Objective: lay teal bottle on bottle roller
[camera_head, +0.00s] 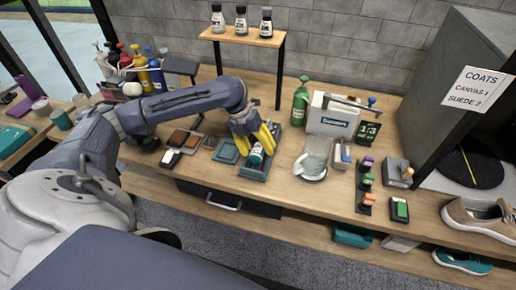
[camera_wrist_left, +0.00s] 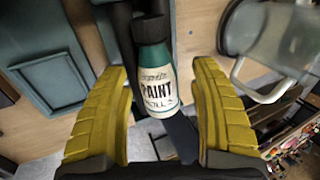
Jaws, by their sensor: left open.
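The teal bottle (camera_head: 256,153) with a white label lies on the bottle roller (camera_head: 252,174), a dark teal tray-like unit on the bench. In the left wrist view the bottle (camera_wrist_left: 154,80) shows its label reading "PAINT", and dark rods of the roller (camera_wrist_left: 121,22) show beside and beyond it. My left gripper (camera_head: 258,140) is over the bottle with its yellow fingers open. In the left wrist view the fingers (camera_wrist_left: 160,112) stand on either side of the bottle, with gaps between. Part of the roller is hidden by the gripper and bottle. My right gripper is not in view.
A teal square tray (camera_head: 227,151) lies left of the roller. A green spray bottle (camera_head: 300,100) and a white case (camera_head: 333,116) stand behind. Bare bench lies in front of the pitcher.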

